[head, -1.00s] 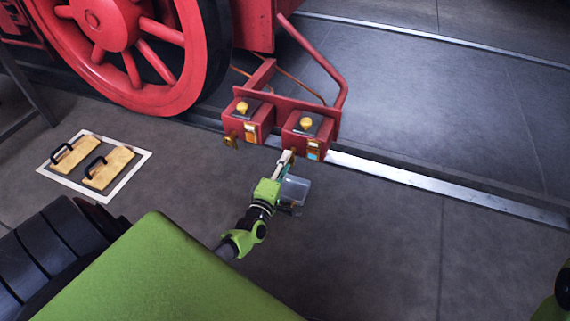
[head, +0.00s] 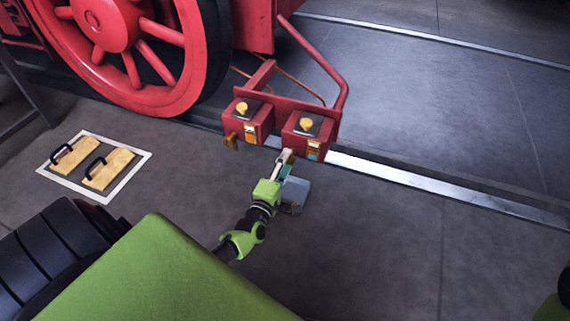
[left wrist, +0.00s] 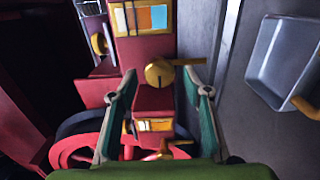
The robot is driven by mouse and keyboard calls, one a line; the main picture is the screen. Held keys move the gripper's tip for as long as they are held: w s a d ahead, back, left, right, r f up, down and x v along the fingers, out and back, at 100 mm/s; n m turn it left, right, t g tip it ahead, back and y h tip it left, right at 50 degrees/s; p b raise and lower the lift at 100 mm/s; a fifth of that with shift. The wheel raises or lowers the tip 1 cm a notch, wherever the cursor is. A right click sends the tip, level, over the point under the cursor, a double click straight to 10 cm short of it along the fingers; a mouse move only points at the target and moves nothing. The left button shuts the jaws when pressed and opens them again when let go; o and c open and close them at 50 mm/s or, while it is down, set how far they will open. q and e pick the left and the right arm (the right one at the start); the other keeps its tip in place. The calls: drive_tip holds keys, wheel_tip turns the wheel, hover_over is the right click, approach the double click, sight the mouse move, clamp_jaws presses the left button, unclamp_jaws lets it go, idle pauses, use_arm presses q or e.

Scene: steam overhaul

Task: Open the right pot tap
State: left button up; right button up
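The red right pot (head: 302,144) has a brass knob on top and an orange-and-blue gauge window on its front. Its brass tap (left wrist: 160,72) has a round body and a lever pointing right in the left wrist view. My left gripper (head: 284,160) is at the front of this pot, by the tap. In the left wrist view the two fingers (left wrist: 160,88) are apart, with the tap's round body showing between their tips; contact cannot be told. The red left pot (head: 259,125) has its own brass tap (head: 231,141). My right gripper is not in view.
A grey tray (head: 297,189) is just below my left gripper and shows at right in the left wrist view (left wrist: 283,58). A steel rail (head: 400,176) runs behind. A large red wheel (head: 105,30) and two handled wooden floats (head: 108,168) are at left.

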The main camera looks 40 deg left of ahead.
use_arm(q)
drive_tip(key=v, duration=1.2)
idle(0.3)
